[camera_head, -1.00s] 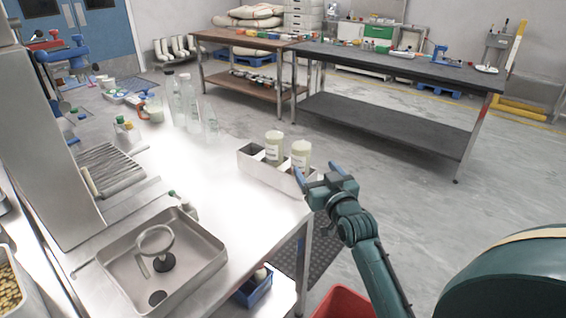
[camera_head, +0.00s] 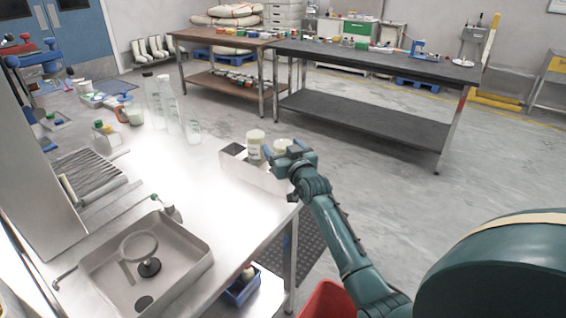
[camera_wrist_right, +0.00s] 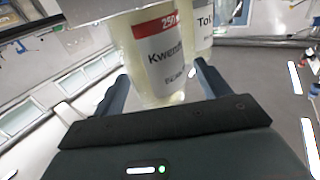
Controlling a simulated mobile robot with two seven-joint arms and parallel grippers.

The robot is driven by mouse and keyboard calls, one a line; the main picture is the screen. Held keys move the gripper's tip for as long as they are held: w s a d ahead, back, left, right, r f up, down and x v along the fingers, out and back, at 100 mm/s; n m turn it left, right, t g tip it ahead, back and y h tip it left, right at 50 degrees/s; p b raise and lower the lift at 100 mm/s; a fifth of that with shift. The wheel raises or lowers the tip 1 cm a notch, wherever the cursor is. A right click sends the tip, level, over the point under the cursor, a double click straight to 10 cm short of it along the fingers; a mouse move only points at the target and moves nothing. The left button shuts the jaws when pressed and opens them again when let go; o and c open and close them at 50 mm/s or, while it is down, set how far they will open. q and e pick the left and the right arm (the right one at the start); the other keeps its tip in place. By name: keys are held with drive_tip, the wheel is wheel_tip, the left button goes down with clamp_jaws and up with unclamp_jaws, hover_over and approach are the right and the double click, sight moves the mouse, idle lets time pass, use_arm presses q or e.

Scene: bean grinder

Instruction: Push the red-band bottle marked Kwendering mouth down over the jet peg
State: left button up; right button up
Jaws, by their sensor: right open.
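The red-band bottle marked Kwendering (camera_wrist_right: 158,55) fills the middle of the right wrist view, pale, with a white label. It stands in the narrow white rack at the table's edge; in the head view it appears to be the right bottle (camera_head: 281,146), partly hidden by my gripper. My right gripper (camera_head: 284,160) is open, with its fingers (camera_wrist_right: 162,85) on either side of the bottle; contact is unclear. My left gripper is not in view.
A second pale bottle (camera_head: 255,146) stands beside it in the rack (camera_head: 232,158), its label starting "Tol" in the wrist view (camera_wrist_right: 204,30). The sink (camera_head: 190,262) has a raised rim. Tall clear bottles (camera_head: 165,100) stand farther back. The table between rack and sink is clear.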

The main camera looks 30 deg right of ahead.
drive_tip(key=c, duration=1)
drive_tip(key=shift+r, duration=0.1)
